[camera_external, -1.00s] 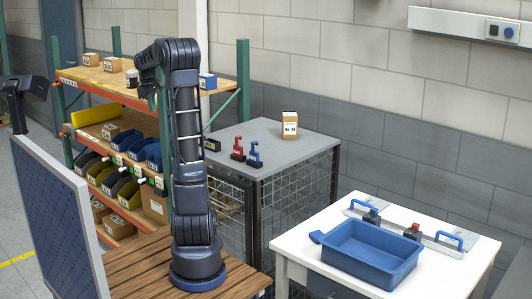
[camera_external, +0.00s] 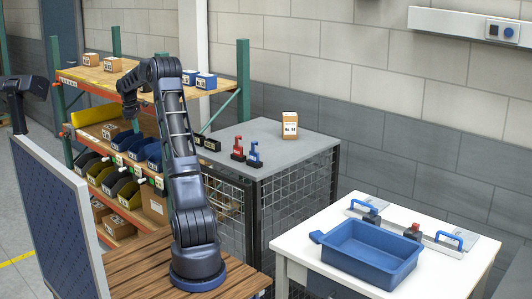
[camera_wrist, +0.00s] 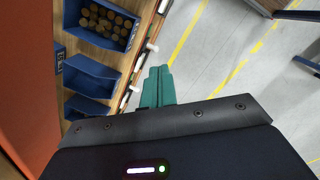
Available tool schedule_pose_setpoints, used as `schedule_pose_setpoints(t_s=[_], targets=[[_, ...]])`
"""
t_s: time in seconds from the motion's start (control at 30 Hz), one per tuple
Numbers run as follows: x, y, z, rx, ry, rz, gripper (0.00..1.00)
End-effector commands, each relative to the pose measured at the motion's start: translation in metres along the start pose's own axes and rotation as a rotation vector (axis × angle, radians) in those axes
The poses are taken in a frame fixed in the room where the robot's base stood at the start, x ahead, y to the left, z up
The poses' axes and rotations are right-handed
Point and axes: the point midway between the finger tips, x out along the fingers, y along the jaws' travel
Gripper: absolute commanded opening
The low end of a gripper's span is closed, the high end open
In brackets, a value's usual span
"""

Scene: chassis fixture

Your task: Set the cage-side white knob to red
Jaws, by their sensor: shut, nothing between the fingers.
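Several small white knobs sit along the front rail of the rack's bin shelf in the external view, among red and green marks. The one nearest the cage (camera_external: 159,183) is at the right end of the row; its setting is too small to read. In the wrist view a white knob (camera_wrist: 151,46) shows on the shelf edge, just above my gripper in the picture. My gripper (camera_wrist: 158,72) has teal fingers closed together with nothing between them. In the external view my gripper (camera_external: 130,106) hangs in front of the rack above the bins, apart from the knobs.
The rack (camera_external: 105,85) carries boxes on top and blue, yellow and black bins below. The wire cage (camera_external: 290,195) stands to its right, with red and blue clamps on its grey top. A white table (camera_external: 285,257) holds a blue tray (camera_external: 365,262). Floor shows beyond the shelf edge.

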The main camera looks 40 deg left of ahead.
Motion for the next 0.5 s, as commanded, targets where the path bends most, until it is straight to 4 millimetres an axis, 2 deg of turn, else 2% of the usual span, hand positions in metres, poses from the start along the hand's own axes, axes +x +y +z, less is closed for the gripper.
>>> schedule_pose_setpoints(t_s=[0.03,0.2,0.5], targets=[[0.012,0.003,-0.012,-0.02,-0.011,-0.005,0.0],[0.05,0.012,-0.047,-0.091,-0.047,-0.015,0.0],[0.119,0.017,-0.107,-0.219,-0.122,-0.025,0.0]])
